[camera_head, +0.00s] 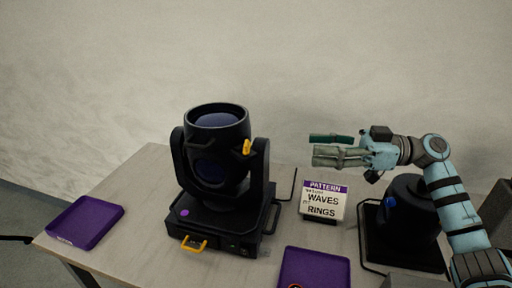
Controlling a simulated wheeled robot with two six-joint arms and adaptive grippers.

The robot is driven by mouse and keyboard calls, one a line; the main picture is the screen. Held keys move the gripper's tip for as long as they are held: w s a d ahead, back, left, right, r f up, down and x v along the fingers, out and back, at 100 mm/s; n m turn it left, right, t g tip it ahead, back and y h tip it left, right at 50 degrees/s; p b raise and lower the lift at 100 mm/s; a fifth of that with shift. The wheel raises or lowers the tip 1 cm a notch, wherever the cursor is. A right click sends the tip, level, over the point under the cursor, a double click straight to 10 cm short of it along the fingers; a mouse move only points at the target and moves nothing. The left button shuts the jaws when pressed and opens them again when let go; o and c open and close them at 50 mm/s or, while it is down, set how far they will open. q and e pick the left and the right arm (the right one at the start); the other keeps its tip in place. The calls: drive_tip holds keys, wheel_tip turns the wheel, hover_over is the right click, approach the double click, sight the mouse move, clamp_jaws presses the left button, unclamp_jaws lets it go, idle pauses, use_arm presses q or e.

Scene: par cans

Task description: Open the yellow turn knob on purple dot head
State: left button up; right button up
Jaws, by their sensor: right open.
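A black moving-head light (214,166) stands on the table left of centre. A purple dot (185,212) marks its base. The yellow turn knob (247,147) is on the right side of its head, near the top. A yellow handle (193,243) sits at the front of the base. My right gripper (314,147) is open and empty. It points left, to the right of the yellow knob and apart from it, above the sign. My left gripper is not in view.
A sign (323,202) reading PATTERN, WAVES, RINGS stands in the middle. Purple trays lie at the left (86,221) and front (315,268). A pale wall is behind.

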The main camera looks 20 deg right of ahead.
sight(248, 143)
drive_tip(key=p+x, duration=0.2)
drive_tip(key=x, duration=1.1)
drive_tip(key=shift+w+a+r, duration=0.15)
drive_tip(key=shift+a, duration=0.25)
drive_tip(key=shift+c, duration=0.6)
clamp_jaws()
